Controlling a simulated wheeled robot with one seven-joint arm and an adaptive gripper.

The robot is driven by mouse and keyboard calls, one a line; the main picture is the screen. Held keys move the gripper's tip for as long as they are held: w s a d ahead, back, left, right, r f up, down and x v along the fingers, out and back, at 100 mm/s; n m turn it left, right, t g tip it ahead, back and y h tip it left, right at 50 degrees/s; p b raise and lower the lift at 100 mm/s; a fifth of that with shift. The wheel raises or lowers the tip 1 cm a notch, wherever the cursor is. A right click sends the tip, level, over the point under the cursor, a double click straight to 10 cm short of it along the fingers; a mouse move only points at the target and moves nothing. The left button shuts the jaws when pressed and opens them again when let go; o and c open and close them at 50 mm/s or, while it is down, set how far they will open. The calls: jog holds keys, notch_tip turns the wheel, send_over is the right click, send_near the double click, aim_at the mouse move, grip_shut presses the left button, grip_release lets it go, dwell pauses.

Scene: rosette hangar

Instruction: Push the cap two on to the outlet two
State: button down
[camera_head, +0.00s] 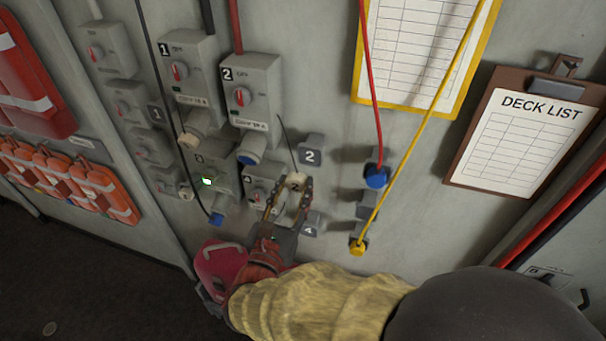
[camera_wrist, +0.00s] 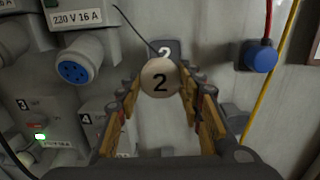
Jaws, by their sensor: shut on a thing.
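In the head view, the cap (camera_head: 296,178) is small at the tip of my gripper (camera_head: 289,190). My gripper (camera_wrist: 160,92) is shut on it. A thin dark cord runs from the cap up and left. The outlet two (camera_head: 250,150) is the blue-faced socket below the grey switch box marked 2 (camera_head: 242,98). In the wrist view, the outlet's blue face with its holes (camera_wrist: 74,72) is uncovered, left of the cap and apart from it.
A dark grey holder marked 2 (camera_head: 311,156) is on the wall just behind the cap. Boxes marked 3 (camera_head: 207,160) and 4 (camera_head: 258,190) sit lower. A blue plug on a red cable (camera_head: 376,176) and a yellow cable (camera_head: 414,132) are to the right.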

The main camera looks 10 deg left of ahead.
jog(key=s+a+f+y+b, duration=0.1)
jog(key=a+f+b, duration=0.2)
jog(key=a+f, duration=0.25)
jog(key=t+h+b, duration=0.2)
jog(key=t+b, duration=0.1)
jog(key=b, duration=0.2)
send_near(247, 161)
jog(key=shift+p+x, duration=0.45)
jog(key=shift+x, duration=2.25)
jog(key=shift+w+d+r+p, duration=0.1)
jog(key=shift+w+r+p, duration=0.2)
jog(key=shift+w+p, duration=0.2)
jog(key=c, duration=1.2)
grip_release()
